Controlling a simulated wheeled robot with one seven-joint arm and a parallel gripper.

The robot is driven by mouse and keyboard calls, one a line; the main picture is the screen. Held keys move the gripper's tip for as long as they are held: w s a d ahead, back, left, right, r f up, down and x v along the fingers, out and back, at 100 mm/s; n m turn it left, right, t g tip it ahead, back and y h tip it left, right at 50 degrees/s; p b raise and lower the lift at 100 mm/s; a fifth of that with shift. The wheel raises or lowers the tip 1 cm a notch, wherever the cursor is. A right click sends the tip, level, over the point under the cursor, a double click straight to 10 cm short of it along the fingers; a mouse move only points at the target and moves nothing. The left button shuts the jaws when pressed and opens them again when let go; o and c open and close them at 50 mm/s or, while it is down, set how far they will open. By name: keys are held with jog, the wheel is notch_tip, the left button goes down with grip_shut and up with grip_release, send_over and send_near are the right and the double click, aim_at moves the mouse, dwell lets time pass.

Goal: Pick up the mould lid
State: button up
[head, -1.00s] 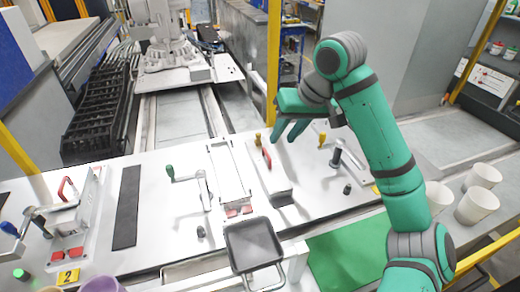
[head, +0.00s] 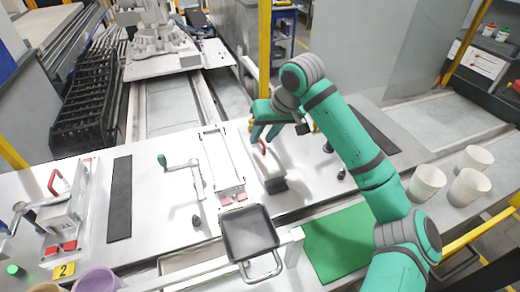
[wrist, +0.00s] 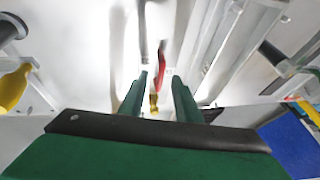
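The mould lid (head: 269,170) looks to be the narrow pale block with a red handle (head: 261,146) on the white table, right of the white frame. My gripper (head: 260,134) is just above and behind the handle in the head view. In the wrist view my gripper (wrist: 160,77) has its two green fingers apart, with nothing held between them. The red handle (wrist: 161,62) lies beyond the fingertips, roughly in line with the gap. I cannot tell whether a finger touches it. The lid's body is blurred in the wrist view.
A white frame with red pads (head: 222,165) and a green-knobbed crank (head: 190,170) stand left of the lid. A dark tray (head: 250,236) is at the front edge. A similar red-handled fixture (head: 62,220) stands far left. White cups (head: 427,184) are at the right.

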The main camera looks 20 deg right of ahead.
jog(key=shift+w+f, duration=0.1)
jog(key=shift+f, duration=0.2)
jog(key=shift+c, duration=0.2)
grip_shut()
dwell(0.6)
jog(key=shift+r, duration=0.1)
dwell(0.4)
